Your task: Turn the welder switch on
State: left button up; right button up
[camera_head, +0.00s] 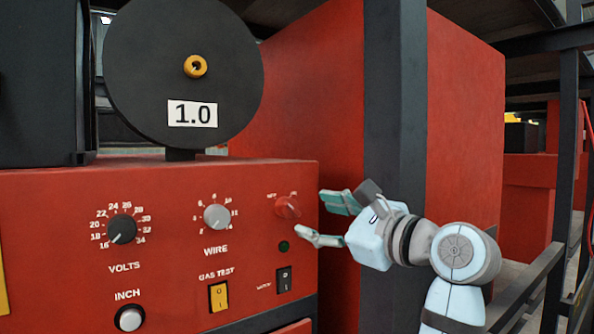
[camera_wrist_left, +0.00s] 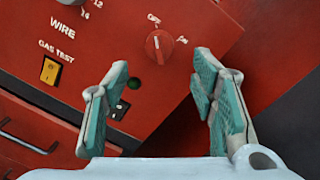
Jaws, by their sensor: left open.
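The red welder panel (camera_head: 165,250) fills the lower left of the head view. A red rotary knob (camera_head: 288,207) with two small labels sits at its upper right; it also shows in the left wrist view (camera_wrist_left: 159,45). Below it are a dark green lamp (camera_head: 284,246) and a black rocker switch (camera_head: 284,279), partly hidden by a finger in the wrist view. My left gripper (camera_head: 316,215) is open, just right of the red knob. In the wrist view the knob lies ahead, between the open fingers, with nothing gripped. My right gripper is not in view.
The panel also carries a volts dial (camera_head: 122,230), a wire dial (camera_head: 217,217), a yellow gas test switch (camera_head: 218,296) and an inch button (camera_head: 130,319). A black reel (camera_head: 183,110) stands on top. A dark post (camera_head: 395,110) rises behind my gripper.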

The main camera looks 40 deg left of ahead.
aim_at(296, 210)
pick_arm(q)
jog(key=x, duration=0.7)
jog(key=shift+a, duration=0.15)
jog(key=shift+d, duration=0.2)
jog(key=shift+c, duration=0.8)
jog(key=c, duration=1)
